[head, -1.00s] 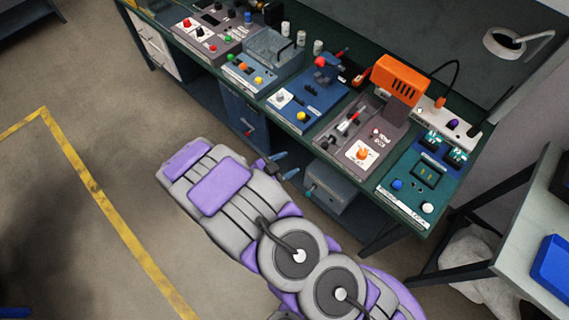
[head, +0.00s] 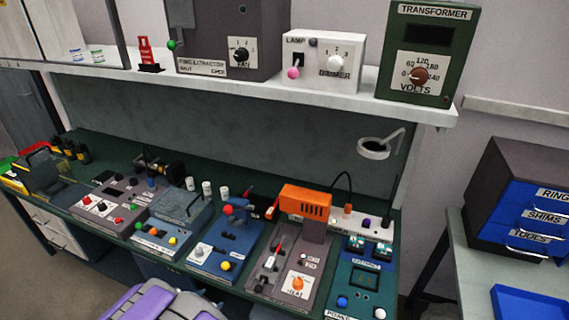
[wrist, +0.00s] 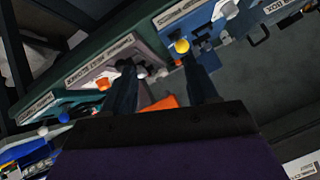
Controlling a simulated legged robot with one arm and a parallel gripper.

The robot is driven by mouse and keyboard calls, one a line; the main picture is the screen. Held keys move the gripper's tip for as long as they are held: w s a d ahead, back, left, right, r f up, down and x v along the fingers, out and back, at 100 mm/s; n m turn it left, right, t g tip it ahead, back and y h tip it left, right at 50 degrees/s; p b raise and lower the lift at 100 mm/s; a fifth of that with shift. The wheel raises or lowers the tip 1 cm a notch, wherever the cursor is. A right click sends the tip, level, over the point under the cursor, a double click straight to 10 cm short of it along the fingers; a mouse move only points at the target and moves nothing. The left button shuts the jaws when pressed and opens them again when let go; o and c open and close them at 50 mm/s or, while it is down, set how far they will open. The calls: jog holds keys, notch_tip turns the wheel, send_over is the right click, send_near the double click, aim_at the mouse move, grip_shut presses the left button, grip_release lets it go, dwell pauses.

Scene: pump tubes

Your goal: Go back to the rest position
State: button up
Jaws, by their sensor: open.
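My gripper (wrist: 160,68) shows in the wrist view as two dark fingers set well apart, with nothing held between them. Beyond the fingers are the front edges of the bench panels, with a yellow knob (wrist: 182,46) near the right fingertip and an orange knob (wrist: 103,84) left of the left finger. I cannot tell how far the fingers are from the panels. In the head view, only purple and grey links of my arm (head: 150,300) show at the bottom edge, in front of the bench. The gripper itself is out of that view.
The green bench (head: 110,165) carries several control panels, an orange-topped unit (head: 305,200) and a ring lamp (head: 375,148). A white shelf (head: 230,82) above holds a dimmer box (head: 323,62) and a transformer (head: 428,50). Blue drawers (head: 535,205) stand at right. Some floor shows at lower left.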

jog(key=w+r+n+g+y, duration=0.1)
jog(key=w+r+g+y, duration=0.2)
jog(key=r, duration=0.4)
jog(key=s+d+r+n+g+y+b, duration=0.25)
jog(key=s+d+r+n+y, duration=0.2)
jog(key=d+r, duration=0.55)
jog(key=s+d+r+n+g+h, duration=0.1)
jog(key=s+d+r+g+h, duration=0.1)
jog(key=s+d, duration=1.1)
jog(key=s+d+r+g+h, duration=0.3)
jog(key=s+d+g, duration=0.1)
jog(key=s+d, duration=0.9)
jog(key=shift+s+d+r+n+b, duration=0.2)
jog(key=shift+d+r+n+b, duration=0.15)
jog(key=shift+d+b, duration=0.15)
jog(key=shift+h, duration=0.25)
